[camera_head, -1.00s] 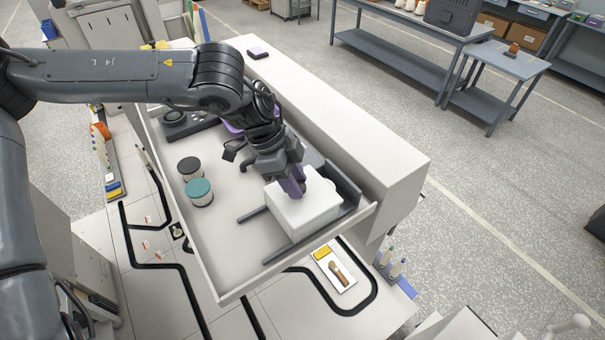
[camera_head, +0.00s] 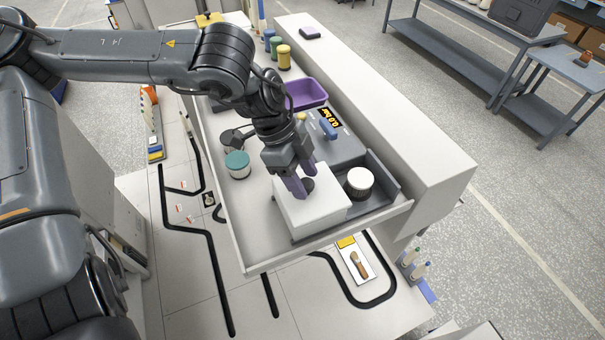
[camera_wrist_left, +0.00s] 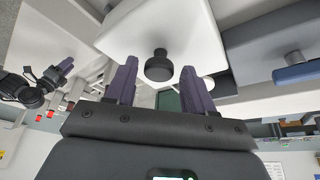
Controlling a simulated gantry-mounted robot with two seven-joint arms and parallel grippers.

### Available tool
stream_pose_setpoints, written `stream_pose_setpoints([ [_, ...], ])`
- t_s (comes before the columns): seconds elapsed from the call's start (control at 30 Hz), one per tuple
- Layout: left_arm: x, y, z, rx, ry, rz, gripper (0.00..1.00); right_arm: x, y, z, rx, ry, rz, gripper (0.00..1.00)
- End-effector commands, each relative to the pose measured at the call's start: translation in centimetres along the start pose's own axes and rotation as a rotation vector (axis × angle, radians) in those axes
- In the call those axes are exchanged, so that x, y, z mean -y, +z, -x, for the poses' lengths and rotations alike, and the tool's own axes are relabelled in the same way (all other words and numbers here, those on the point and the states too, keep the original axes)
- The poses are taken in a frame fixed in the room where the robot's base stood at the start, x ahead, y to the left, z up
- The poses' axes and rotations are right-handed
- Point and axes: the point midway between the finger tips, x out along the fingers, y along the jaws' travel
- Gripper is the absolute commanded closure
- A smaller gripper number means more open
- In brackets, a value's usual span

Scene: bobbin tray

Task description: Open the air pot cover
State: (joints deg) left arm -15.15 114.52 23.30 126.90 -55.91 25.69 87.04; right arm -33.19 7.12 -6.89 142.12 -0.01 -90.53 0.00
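The air pot cover (camera_head: 318,212) is a white box with a dark round knob (camera_head: 308,185) on top. It stands left of the dark grey air pot base (camera_head: 384,168), partly over its left side. Whether it rests there is hard to tell. A dark can with a white top (camera_head: 359,183) stands uncovered in the base. My left gripper (camera_head: 304,180) is over the cover, its purple fingers open on either side of the knob. The left wrist view shows the knob (camera_wrist_left: 159,66) between the fingertips (camera_wrist_left: 158,72) with gaps. My right gripper (camera_wrist_left: 58,72) shows only there, small; its opening is unclear.
A teal-topped can (camera_head: 238,164) stands on the left of the drawer-like white tray (camera_head: 232,230). A purple bin (camera_head: 305,93) and a grey panel with a yellow-black display (camera_head: 329,124) lie behind. The tray's raised white wall (camera_head: 400,140) bounds the right side.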

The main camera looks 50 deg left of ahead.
Motion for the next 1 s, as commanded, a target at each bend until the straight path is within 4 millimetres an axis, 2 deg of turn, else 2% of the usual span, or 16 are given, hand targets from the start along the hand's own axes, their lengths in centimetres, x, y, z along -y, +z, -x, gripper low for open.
stream_pose_setpoints([
  [0.3, -0.1, 0.0, 0.0, 0.0, 0.003, -0.002, 0.4, 0.1, 0.0, 0.0, 0.0, -0.005, -0.007, 0.57],
  [0.47, -0.1, -0.1, 0.8, -0.001, 0.002, -0.002, 0.4, 0.2, -0.2, 0.7, 0.001, -0.006, -0.008, 0.57],
  [1.0, 0.0, -0.3, 8.6, -0.003, 0.001, -0.002, 0.4, -0.2, -2.1, 6.8, 0.001, -0.001, -0.002, 0.57],
])
